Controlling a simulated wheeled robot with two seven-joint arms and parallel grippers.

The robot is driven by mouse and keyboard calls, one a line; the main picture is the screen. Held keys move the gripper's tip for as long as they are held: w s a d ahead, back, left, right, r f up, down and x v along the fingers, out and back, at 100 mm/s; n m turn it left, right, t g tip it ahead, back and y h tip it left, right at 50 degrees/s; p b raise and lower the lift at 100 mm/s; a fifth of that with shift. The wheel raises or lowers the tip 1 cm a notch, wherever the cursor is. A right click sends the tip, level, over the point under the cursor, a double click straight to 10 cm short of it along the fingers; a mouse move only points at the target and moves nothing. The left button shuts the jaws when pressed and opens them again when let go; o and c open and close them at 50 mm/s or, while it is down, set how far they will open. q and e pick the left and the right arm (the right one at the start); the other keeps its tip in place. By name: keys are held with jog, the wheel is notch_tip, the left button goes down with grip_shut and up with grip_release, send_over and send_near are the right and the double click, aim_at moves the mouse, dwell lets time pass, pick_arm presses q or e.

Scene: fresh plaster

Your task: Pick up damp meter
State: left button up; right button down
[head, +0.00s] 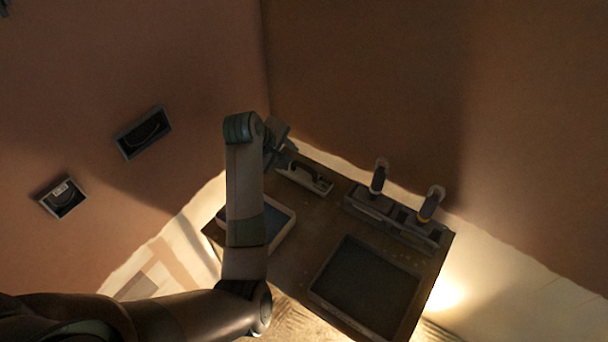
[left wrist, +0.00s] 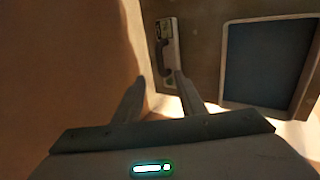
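What looks like the damp meter (head: 303,171) is a dark, curved device lying in a narrow pale holder (head: 325,188) at the table's back left corner. In the left wrist view the dark device (left wrist: 162,55) lies lengthwise in its pale holder (left wrist: 176,65), with a small greenish patch near its far end. My left gripper (head: 283,150) is beside the holder's left end in the head view. In the left wrist view its two fingers (left wrist: 160,95) are spread apart with nothing between them, and the device is beyond their tips. My right gripper is not in view.
The dark table (head: 290,265) stands in a wall corner. It holds a rack (head: 395,215) with two upright handled tools, a dark shallow tray (head: 365,288), and a pale-rimmed tray (head: 284,212) partly behind my left arm. Two open boxes (head: 143,133) (head: 63,198) are on the left wall.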

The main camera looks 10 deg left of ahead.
pick_arm(q)
jog(key=p, duration=0.2)
send_near(303, 166)
jog(key=x, duration=0.3)
jog(key=shift+d+f, duration=0.1)
jog(key=shift+d, duration=0.15)
jog(key=shift+w+f+p, duration=0.5)
jog(key=shift+f+p, duration=0.1)
jog(key=shift+p, duration=0.15)
jog(key=shift+p+x, duration=0.35)
jog(key=shift+x, duration=1.4)
grip_shut()
